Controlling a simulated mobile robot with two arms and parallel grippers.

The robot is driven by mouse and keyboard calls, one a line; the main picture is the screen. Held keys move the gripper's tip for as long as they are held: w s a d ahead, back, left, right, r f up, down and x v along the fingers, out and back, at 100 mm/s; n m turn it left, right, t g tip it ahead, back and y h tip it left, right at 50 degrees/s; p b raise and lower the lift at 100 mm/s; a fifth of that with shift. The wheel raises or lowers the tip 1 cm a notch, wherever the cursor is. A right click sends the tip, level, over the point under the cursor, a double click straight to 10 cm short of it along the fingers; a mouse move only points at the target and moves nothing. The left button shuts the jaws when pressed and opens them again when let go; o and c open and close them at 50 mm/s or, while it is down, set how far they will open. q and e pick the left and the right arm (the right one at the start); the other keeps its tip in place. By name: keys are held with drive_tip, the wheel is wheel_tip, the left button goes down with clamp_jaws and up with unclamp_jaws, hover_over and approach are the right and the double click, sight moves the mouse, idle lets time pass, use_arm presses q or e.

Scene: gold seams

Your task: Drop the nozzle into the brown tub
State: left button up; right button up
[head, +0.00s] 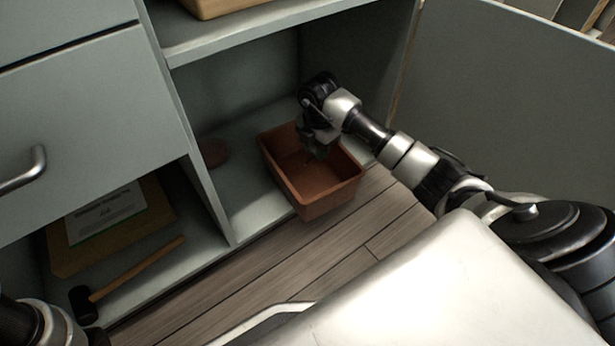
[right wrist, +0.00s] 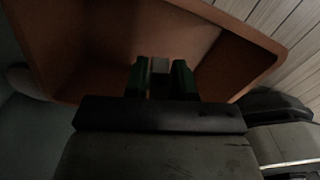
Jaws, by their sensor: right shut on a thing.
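The brown tub (head: 336,197) stands in the open lower cabinet, its front end over the wooden floor. My right gripper (head: 319,147) reaches down over the tub's opening from the right. In the right wrist view, the tub (right wrist: 68,50) fills the space beyond the fingers. My right gripper (right wrist: 161,78) is shut on a small, pale grey-brown piece, the nozzle (right wrist: 160,70), held between its green fingers. The nozzle is mostly hidden by the fingers and is dark in this view. My left gripper is not in view; only part of my left arm shows at bottom left.
A reddish-brown round thing (head: 213,152) lies left of the tub. A cabinet divider (head: 200,180) separates it from a mallet (head: 127,275) and a board with a paper (head: 108,215). An open door (head: 500,90) stands at right. Bare floor (head: 300,255) lies in front.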

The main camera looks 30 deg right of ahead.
drive_tip(key=o, duration=1)
drive_tip(key=shift+c, duration=0.2)
drive_tip(key=shift+r, duration=0.1)
wheel_tip(320, 180, up, 11)
drive_tip(key=p, duration=0.7)
drive_tip(key=shift+f+p, duration=0.2)
drive_tip(key=shift+p, duration=0.2)
